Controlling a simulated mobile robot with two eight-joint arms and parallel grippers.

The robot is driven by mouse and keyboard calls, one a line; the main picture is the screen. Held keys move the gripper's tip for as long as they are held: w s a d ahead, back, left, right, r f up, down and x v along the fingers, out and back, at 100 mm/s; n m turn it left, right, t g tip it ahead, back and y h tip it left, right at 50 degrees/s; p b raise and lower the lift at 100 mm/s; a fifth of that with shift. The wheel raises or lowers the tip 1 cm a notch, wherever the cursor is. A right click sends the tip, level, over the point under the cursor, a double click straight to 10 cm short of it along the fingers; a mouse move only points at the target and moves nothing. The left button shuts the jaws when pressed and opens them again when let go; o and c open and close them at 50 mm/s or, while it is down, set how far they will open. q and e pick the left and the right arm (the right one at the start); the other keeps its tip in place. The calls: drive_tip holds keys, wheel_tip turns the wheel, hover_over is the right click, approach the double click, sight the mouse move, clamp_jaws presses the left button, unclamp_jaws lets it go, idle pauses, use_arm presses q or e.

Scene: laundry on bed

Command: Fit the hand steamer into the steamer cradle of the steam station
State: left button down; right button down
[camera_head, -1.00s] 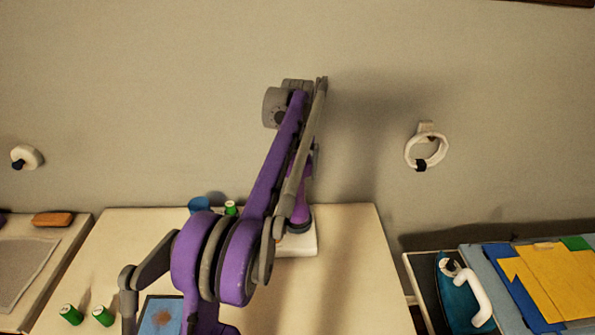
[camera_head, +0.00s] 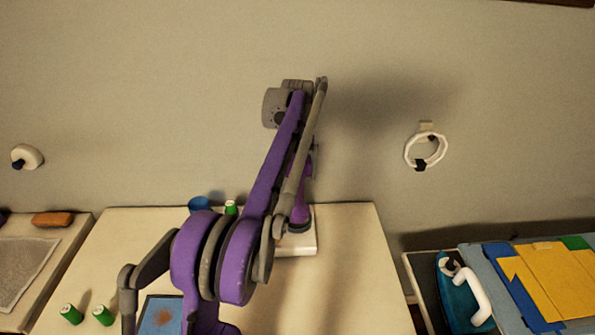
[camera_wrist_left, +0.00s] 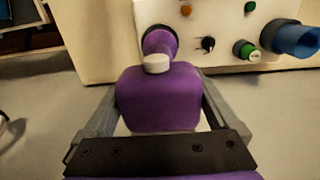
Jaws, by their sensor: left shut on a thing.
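The hand steamer is purple with a white cap and fills the middle of the left wrist view (camera_wrist_left: 158,98). My left gripper (camera_wrist_left: 160,118) is shut on its body, one finger on each side. Its narrower neck, with a dark rim, points at the white steam station (camera_wrist_left: 222,22) and overlaps its panel. In the head view the steamer (camera_head: 300,203) hangs upright, dark end down, over the station (camera_head: 306,243), partly behind my arm. I cannot tell whether it touches. The cradle is not clearly visible. My right gripper is not in view.
The station has several knobs and a blue cylinder (camera_wrist_left: 296,38). Green spools (camera_head: 71,314) stand on the table (camera_head: 345,270) at the front left. An iron (camera_head: 468,298) and folded cloths (camera_head: 550,285) lie at the right. The table right of the station is clear.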

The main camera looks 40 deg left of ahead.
sight(298, 158)
use_arm(q)
drive_tip(key=shift+f+b, duration=0.55)
drive_tip(key=shift+f, duration=1.05)
unclamp_jaws()
wheel_tip(298, 158, up, 11)
drive_tip(key=shift+f+p, duration=0.1)
drive_tip(key=shift+p, duration=0.8)
